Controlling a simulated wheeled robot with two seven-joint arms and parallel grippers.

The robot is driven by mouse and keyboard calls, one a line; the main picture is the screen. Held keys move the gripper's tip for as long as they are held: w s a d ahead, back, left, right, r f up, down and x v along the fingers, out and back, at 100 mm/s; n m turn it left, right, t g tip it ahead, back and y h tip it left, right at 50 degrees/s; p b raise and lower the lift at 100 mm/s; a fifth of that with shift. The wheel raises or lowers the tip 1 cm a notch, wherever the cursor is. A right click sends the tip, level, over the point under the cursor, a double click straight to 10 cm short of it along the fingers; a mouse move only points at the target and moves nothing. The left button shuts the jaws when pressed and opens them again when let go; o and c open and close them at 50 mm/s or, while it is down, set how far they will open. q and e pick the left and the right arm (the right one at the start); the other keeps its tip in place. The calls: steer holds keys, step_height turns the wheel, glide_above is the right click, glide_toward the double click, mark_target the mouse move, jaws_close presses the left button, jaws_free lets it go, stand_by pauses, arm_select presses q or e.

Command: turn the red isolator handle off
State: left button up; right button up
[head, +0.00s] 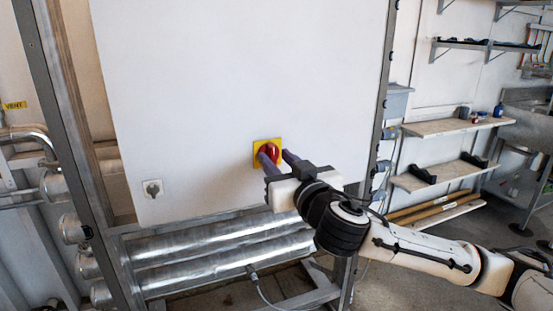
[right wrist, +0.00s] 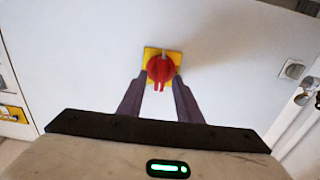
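The red isolator handle (head: 269,150) is a round knob with a raised grip on a yellow square plate (head: 256,146), fixed to a large white panel. In the right wrist view the red handle (right wrist: 160,71) shows near the middle, with its raised grip running up and down. My right gripper (head: 277,160) is at the handle and partly covers it in the head view. In the right wrist view its two dark fingers (right wrist: 159,79) are apart, one on each side of the handle's lower part, with gaps visible. My left gripper is in neither view.
The white panel (head: 200,70) stands in a grey metal frame. A small socket box (head: 152,188) is at its lower left. Thick metal pipes (head: 215,262) run below it. Shelves (head: 450,127) line the wall at right.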

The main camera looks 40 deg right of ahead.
steer(key=shift+w, duration=0.35)
jaws_close()
